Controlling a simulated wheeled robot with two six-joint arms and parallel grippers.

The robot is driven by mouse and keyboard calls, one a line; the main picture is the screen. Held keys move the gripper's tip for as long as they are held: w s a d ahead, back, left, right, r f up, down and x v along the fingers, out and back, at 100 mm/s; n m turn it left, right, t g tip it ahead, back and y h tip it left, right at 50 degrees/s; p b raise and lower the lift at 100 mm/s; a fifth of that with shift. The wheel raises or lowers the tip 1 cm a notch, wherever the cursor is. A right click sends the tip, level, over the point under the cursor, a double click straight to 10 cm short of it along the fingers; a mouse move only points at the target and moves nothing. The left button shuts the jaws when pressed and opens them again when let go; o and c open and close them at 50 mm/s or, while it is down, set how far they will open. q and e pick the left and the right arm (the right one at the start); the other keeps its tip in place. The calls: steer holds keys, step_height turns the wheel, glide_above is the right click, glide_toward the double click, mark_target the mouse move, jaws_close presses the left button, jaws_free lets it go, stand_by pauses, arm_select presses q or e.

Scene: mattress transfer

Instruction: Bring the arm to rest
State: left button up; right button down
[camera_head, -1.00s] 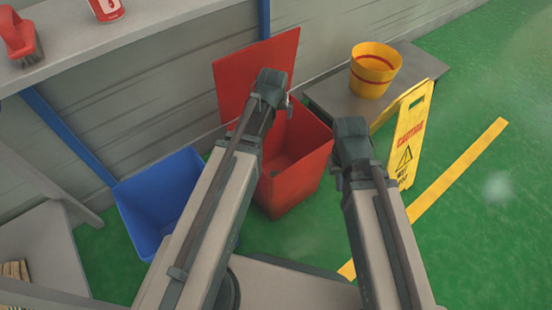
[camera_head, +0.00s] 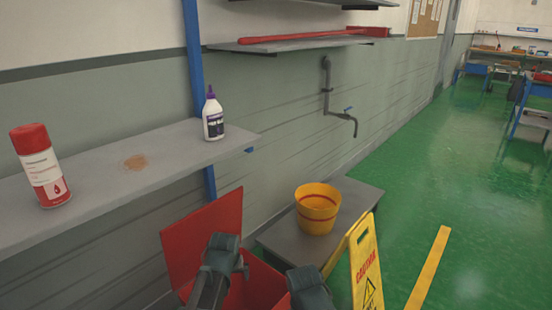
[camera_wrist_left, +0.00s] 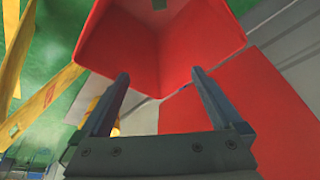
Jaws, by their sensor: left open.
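My left gripper (camera_head: 243,268) is at the bottom centre of the head view, over the red bin (camera_head: 258,288). In the left wrist view the two fingers of the left gripper (camera_wrist_left: 160,74) are apart with nothing between them. The red bin (camera_wrist_left: 165,35) opens beyond the fingertips there, and its red lid (camera_wrist_left: 240,110) stands at the right. My right arm's end (camera_head: 308,287) shows at the bottom edge of the head view, right of the left gripper. Its fingers do not show clearly.
A shelf (camera_head: 85,195) on the left holds a red-and-white can (camera_head: 40,168), a white bottle (camera_head: 212,117) and a brown patch (camera_head: 135,162). A yellow bucket (camera_head: 317,210) stands on a grey platform (camera_head: 352,195). A yellow caution sign (camera_head: 364,262) stands beside it. Green floor (camera_head: 440,160) is open at right.

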arm_select(q)
steer(key=s+d+m+g+p, duration=0.1)
steer(key=s+d+m+g, duration=0.15)
steer(key=s+d, duration=0.45)
steer(key=s+d+m+g+p, duration=0.1)
steer(key=s+d+m+g, duration=0.2)
steer(key=s, duration=0.8)
step_height(320, 180, up, 29)
steer(key=t+p, duration=0.1)
steer(key=p, duration=2.6)
steer(key=shift+w+d+f+p, duration=0.2)
steer(key=shift+w+d+p, duration=0.05)
steer(key=shift+d+p, duration=0.15)
steer(key=shift+f, duration=0.1)
